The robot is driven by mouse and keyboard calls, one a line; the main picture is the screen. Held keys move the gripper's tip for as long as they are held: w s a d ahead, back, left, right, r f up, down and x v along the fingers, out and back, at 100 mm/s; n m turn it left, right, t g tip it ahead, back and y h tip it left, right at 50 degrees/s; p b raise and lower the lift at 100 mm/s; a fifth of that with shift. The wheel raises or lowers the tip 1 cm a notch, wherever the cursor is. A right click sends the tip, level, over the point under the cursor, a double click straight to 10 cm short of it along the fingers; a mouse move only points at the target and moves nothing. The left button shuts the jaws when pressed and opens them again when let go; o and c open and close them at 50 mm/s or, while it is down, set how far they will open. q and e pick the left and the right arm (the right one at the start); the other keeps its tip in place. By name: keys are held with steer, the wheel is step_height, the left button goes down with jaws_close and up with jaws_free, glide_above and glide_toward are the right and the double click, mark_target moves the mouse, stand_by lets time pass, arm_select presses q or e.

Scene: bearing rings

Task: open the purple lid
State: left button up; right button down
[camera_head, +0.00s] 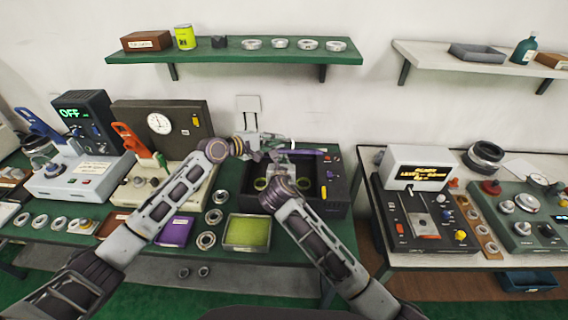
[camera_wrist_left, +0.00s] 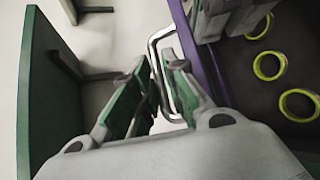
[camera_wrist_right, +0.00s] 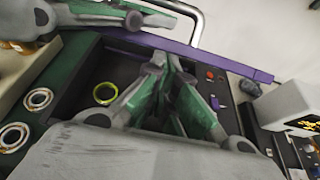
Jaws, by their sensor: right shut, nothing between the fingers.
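The purple lid (camera_head: 308,151) shows edge-on as a thin bar at the back of a dark open box (camera_head: 336,205). It looks raised; its purple edge also shows in the left wrist view (camera_wrist_left: 204,62) and the right wrist view (camera_wrist_right: 190,50). A chrome handle (camera_wrist_left: 153,45) stands out from it. My left gripper (camera_wrist_left: 155,70) has its fingers on either side of the handle bar; whether they press on it is unclear. My right gripper (camera_wrist_right: 160,62) is shut and empty, over the box just in front of the lid's edge.
Yellow-green rings (camera_wrist_left: 268,66) lie inside the box. A green-topped tray (camera_head: 247,232), a purple box (camera_head: 175,231) and metal rings (camera_head: 207,240) stand left of it. A green shelf (camera_head: 235,55) hangs above. A gap separates the two tables.

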arm_select(q)
steer(key=v, duration=1)
steer(key=shift+a, duration=0.1)
steer(key=shift+f, duration=0.1)
